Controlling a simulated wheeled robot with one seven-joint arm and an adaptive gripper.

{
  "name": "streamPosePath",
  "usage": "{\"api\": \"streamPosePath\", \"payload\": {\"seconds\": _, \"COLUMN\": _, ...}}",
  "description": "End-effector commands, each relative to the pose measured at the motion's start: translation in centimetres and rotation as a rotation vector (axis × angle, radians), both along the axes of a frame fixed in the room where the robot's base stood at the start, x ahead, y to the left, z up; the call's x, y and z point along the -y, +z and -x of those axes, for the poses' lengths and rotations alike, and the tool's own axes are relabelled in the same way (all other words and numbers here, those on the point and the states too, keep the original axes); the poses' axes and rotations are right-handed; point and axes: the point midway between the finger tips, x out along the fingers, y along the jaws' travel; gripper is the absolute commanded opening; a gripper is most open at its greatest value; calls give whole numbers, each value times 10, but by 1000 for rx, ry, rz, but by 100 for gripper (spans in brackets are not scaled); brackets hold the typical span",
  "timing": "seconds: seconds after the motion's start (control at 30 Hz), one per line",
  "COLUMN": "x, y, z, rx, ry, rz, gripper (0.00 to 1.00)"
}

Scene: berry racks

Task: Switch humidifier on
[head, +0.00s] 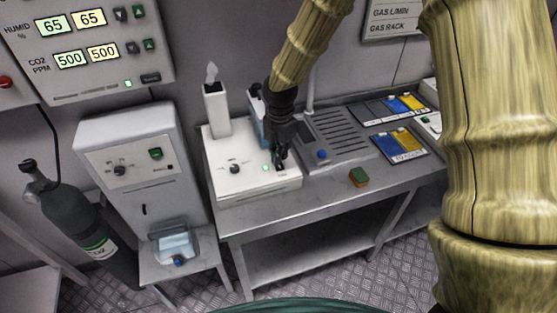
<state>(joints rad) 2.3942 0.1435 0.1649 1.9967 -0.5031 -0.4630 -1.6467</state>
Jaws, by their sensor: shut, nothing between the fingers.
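A white box (222,187) with a tall white spout (215,112) stands at the left end of the metal bench; I take it to be the humidifier. A pale plume (212,73) shows at the top of the spout. On its sloped panel are a dark knob (234,169) and a small lit green light (266,168). My gripper (281,168) is shut and empty, its dark fingertips pointing down at the right part of this panel, by a small label. The fingers hide what lies under them, and I cannot tell whether they touch it.
A grey slatted unit with a blue knob (322,154) stands right of the white box. A green-and-brown block (358,178) lies on the bench (330,200). Left are a white cabinet (130,130), a dark gas cylinder (80,215) and a wall panel reading 65 and 500 (85,75).

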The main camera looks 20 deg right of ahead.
Motion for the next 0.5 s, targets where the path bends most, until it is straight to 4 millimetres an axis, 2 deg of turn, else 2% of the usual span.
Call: {"api": "streamPosePath", "payload": {"seconds": 0.5, "x": 0, "y": 35, "z": 0, "rx": -1, "ry": -2, "rz": -1, "gripper": 0}}
